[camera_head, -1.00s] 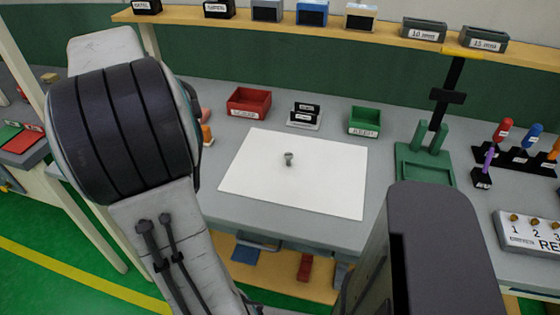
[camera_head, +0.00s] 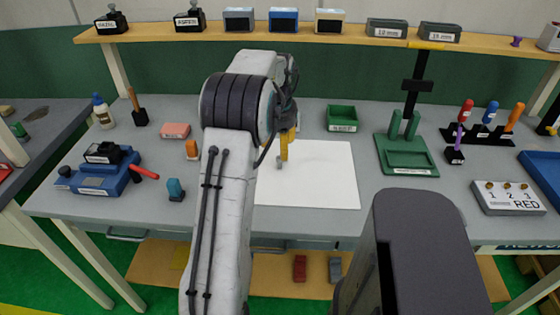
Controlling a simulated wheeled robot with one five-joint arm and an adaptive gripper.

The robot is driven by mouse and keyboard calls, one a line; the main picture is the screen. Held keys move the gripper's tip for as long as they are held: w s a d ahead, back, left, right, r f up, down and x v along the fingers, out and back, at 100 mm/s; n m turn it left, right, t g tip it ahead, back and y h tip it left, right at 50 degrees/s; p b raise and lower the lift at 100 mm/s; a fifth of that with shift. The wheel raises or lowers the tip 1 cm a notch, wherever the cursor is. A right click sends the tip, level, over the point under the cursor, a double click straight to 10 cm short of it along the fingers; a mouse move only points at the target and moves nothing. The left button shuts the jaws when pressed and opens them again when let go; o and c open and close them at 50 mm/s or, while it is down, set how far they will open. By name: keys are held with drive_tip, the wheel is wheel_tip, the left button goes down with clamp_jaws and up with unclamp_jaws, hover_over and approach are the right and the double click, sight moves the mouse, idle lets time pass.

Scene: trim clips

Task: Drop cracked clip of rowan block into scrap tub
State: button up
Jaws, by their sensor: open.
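My gripper (camera_head: 283,155) hangs over the left part of the white sheet (camera_head: 325,180), with a yellow part pointing down. It is open. A small grey shape shows at its lower end; I cannot tell whether it is a fingertip or the small grey clip seen on the sheet earlier. Otherwise the clip is hidden. The red tub with a scrap label, seen behind the sheet's left side earlier, is hidden behind my arm. The black labelled blocks on a stand beside it are hidden too. I cannot make out which block is rowan.
A green tub (camera_head: 341,119) stands behind the sheet. A green stand (camera_head: 406,155) and screwdrivers in a black rack (camera_head: 485,136) are to the right. A blue fixture with a black block (camera_head: 98,172) is at left. A shelf (camera_head: 350,40) runs along the back.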

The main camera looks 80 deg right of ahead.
sight(280, 159)
drive_tip(key=shift+d+f+p, duration=0.15)
drive_tip(key=shift+f+p, duration=0.8)
drive_tip(key=shift+f, duration=0.5)
drive_tip(key=shift+d+f+p, duration=0.15)
drive_tip(key=shift+f+p, duration=0.75)
drive_tip(key=shift+f, duration=0.5)
drive_tip(key=shift+c, duration=0.2)
drive_tip(key=c, duration=0.8)
drive_tip(key=shift+c, duration=0.5)
drive_tip(key=shift+r, duration=0.25)
